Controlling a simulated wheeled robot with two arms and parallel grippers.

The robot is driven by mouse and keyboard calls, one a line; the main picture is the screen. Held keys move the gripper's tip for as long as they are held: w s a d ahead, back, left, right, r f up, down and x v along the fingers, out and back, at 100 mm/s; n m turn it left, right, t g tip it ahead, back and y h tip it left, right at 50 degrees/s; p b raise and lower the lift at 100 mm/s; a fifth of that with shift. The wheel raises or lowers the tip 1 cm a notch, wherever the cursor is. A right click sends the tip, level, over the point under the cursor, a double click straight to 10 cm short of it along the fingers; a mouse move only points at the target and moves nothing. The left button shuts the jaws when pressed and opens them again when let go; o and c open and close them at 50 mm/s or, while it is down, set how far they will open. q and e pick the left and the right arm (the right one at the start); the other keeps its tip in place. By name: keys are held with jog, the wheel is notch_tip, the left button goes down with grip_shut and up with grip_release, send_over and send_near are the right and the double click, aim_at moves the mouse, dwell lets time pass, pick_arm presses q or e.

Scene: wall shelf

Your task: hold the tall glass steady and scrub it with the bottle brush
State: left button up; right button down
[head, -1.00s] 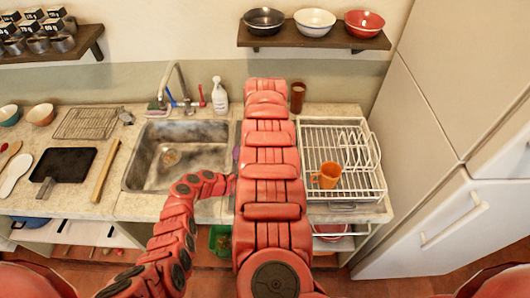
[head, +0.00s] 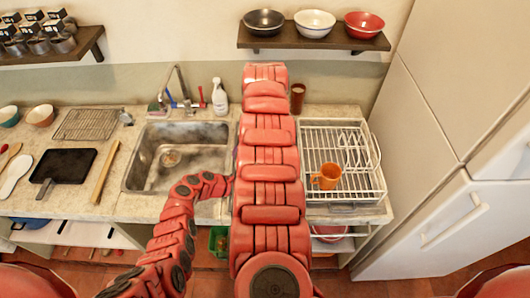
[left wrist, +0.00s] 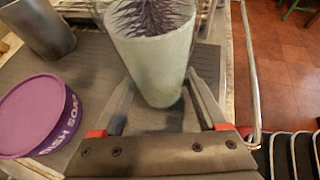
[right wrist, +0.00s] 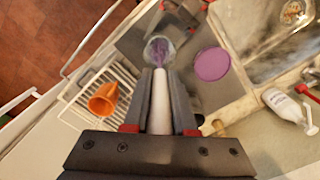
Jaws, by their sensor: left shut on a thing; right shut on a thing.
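The tall glass (left wrist: 155,65), pale and see-through, stands between the fingers of my left gripper (left wrist: 160,85), which is shut on it. The bottle brush's purple bristles (left wrist: 148,15) show at the glass's mouth, apparently inside it. In the right wrist view my right gripper (right wrist: 158,75) is shut on the brush's white handle (right wrist: 160,105), with the bristles (right wrist: 160,50) within the glass's rim (right wrist: 147,50) beyond the fingers. How deep the brush reaches is unclear. In the head view my right arm hides the glass, the brush and both grippers.
A purple dish soap tub (left wrist: 45,115) is beside the glass on a grey mat (left wrist: 85,70), near a dark metallic cup (left wrist: 38,25).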

jog(key=shift+f, duration=2.35)
jog(key=shift+r, duration=0.1)
dwell(0.4)
dwell(1.5)
dwell(1.7)
